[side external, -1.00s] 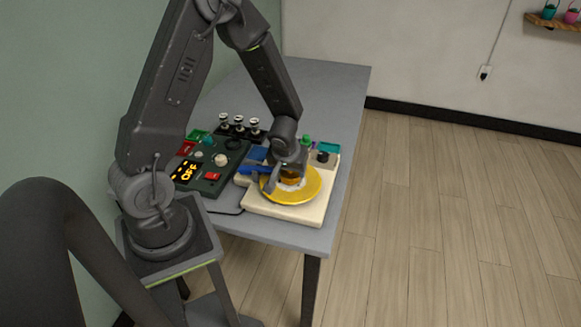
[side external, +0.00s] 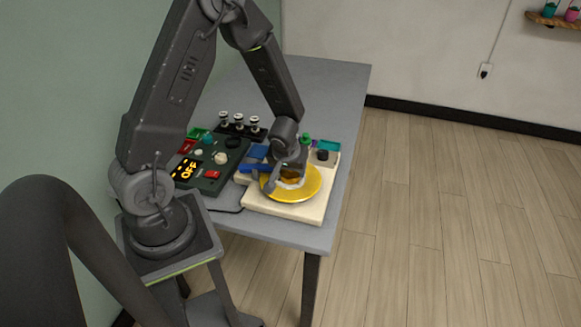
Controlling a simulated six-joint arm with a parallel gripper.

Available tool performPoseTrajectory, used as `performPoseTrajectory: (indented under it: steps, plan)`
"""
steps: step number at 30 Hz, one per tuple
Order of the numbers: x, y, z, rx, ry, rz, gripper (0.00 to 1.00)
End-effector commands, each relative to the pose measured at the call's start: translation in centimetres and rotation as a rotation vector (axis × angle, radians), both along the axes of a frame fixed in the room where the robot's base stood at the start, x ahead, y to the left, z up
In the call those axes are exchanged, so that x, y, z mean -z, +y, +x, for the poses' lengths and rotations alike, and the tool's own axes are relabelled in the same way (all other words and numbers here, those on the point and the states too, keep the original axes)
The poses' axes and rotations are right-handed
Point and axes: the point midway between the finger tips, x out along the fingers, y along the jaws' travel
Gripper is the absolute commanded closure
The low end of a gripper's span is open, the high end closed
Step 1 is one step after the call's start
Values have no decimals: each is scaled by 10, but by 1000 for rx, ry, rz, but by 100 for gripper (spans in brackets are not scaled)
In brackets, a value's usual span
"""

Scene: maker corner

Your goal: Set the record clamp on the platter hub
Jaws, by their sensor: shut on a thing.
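The record player has a cream base (side external: 288,210) near the table's front right edge, with a round yellow platter (side external: 308,192) on it. My gripper (side external: 284,184) is low over the middle of the platter, pointing down. It is shut on a small amber-brown piece, the record clamp (side external: 291,177), mostly hidden by the fingers. The platter hub is hidden beneath the gripper and clamp. I cannot tell whether the clamp touches the hub.
A dark control panel (side external: 207,184) with an "OFF" display stands left of the player. A blue piece (side external: 256,169) lies beside the gripper. A black rack (side external: 238,131) with several silver-topped pieces is behind. The table's far part (side external: 320,85) is clear.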

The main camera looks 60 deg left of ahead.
Motion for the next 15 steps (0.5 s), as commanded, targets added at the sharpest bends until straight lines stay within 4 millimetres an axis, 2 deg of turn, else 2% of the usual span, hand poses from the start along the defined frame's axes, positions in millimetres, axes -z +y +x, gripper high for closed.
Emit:
performPoseTrajectory:
  steps: [5,6,15]
  plan:
    - [0,0,0,0,-1,1,70]
    - [0,0,0,0,-1,1,37]
    - [0,2,-1,-1,4,4,10]
